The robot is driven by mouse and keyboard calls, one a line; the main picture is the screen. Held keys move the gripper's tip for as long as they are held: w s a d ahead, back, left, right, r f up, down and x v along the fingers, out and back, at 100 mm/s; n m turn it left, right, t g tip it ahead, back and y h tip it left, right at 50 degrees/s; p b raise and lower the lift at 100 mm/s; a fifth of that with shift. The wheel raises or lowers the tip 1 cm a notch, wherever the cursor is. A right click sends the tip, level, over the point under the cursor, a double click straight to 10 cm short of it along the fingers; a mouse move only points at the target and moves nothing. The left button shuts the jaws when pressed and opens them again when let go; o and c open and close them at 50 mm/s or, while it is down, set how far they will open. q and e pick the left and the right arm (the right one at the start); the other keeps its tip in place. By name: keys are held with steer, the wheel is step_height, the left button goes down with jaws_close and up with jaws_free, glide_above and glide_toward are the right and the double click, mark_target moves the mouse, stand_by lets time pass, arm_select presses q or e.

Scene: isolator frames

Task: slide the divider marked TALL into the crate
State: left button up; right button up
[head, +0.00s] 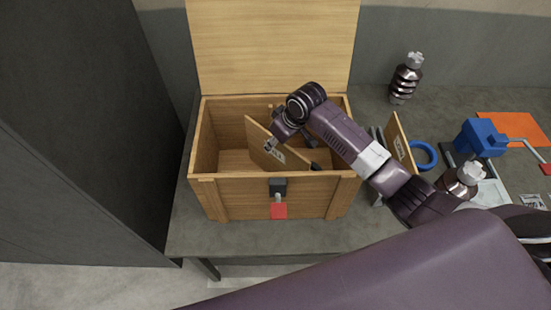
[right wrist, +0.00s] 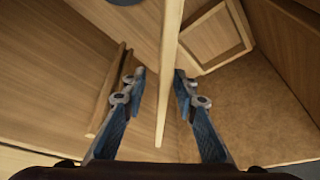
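The open wooden crate (head: 237,190) stands on the table with its lid (head: 275,45) raised at the back. A thin wooden divider (head: 262,137) with a small label stands at an angle inside the crate; I cannot read the label surely. My right gripper (head: 271,144) reaches into the crate at this divider. In the right wrist view the fingers (right wrist: 160,80) stand on either side of the board (right wrist: 164,115), with gaps showing, so the gripper looks open around it. A second labelled divider (head: 396,136) stands upright right of the crate. My left gripper is out of view.
A black latch (head: 278,186) with a red tag (head: 278,211) is on the crate front. Right of the crate are a blue ring (head: 433,157), a blue device (head: 479,138), an orange mat (head: 497,121) and ribbed insulators (head: 405,80). A dark wall (head: 80,130) rises at left.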

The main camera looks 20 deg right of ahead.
mark_target(276, 160)
steer(key=shift+x, duration=1.65)
steer(key=shift+a+f+p, duration=0.15)
steer(key=shift+f+p, duration=0.1)
steer(key=shift+p, duration=0.05)
jaws_close()
steer(key=shift+r, duration=0.1)
